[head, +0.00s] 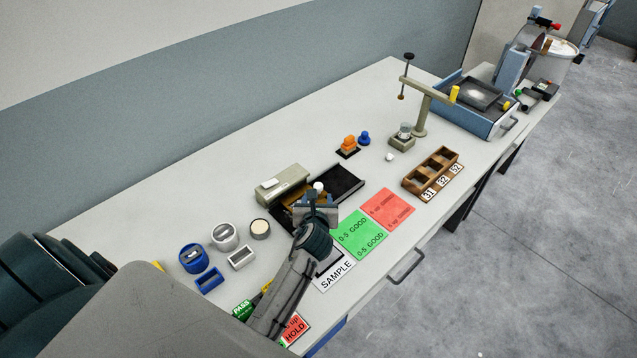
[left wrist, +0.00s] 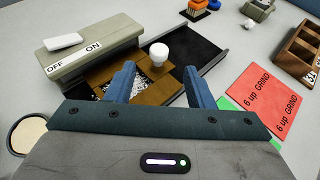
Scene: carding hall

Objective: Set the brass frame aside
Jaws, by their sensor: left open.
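The brass frame (left wrist: 158,92) lies flat on the black tray in front of the beige ON/OFF box (left wrist: 85,45). A white knob (left wrist: 159,53) rises from its far side, and speckled material shows in its opening. In the head view the frame (head: 296,198) is partly hidden behind my gripper. My left gripper (head: 317,200) is over the near side of the frame. In the left wrist view its fingers (left wrist: 160,78) are apart, pointing toward the knob, with nothing held between them. My right gripper is not in view.
The black tray (head: 347,182) has bare room on its right. Green and red cards (head: 388,208) and a SAMPLE card lie nearer the front edge. Blue and white cups (head: 224,237) stand left. A wooden numbered rack (head: 432,173) and a post stand (head: 421,115) are farther right.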

